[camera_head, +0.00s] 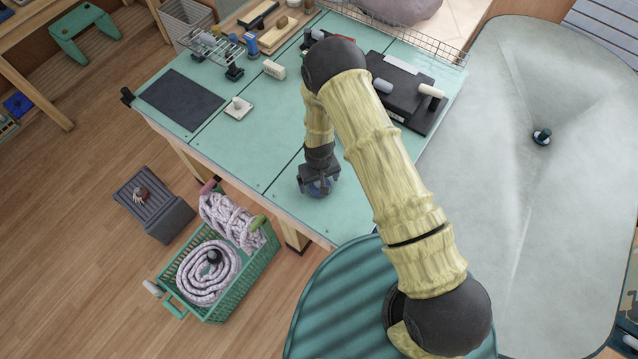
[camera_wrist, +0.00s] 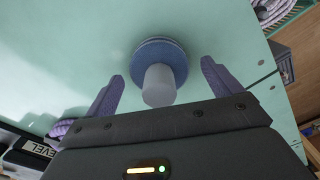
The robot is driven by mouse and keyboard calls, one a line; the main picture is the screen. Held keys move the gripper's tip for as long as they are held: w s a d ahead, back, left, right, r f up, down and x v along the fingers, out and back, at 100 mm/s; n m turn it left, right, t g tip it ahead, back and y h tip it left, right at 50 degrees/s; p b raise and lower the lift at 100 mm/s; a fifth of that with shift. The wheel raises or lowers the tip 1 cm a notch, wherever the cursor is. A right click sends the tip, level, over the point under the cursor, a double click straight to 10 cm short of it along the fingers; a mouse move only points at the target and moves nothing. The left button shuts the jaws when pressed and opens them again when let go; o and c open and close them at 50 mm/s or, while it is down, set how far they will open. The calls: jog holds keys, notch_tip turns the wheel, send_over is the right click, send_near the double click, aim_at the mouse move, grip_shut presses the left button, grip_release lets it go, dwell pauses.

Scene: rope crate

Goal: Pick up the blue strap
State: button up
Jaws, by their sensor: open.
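The blue strap appears to be the round blue coil (camera_wrist: 161,50) with a pale grey cylinder standing up from it, on the green tabletop. In the wrist view my gripper (camera_wrist: 162,75) is open and empty. One finger is on each side of the grey cylinder, and the coil's far edge lies beyond the fingertips. I cannot tell how high the fingers are above the table.
A green crate (camera_head: 233,297) with coiled white rope stands on the floor below the table's front edge. The tabletop (camera_head: 285,120) holds a dark mat (camera_head: 181,99), a black case (camera_head: 405,95) and small tools toward the back.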

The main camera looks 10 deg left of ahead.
dwell(0.3)
jog(key=c, duration=1.3)
jog(key=shift+o, duration=0.2)
jog(key=shift+r, duration=0.1)
jog(key=shift+r+b, duration=1.7)
jog(key=shift+r, duration=3.25)
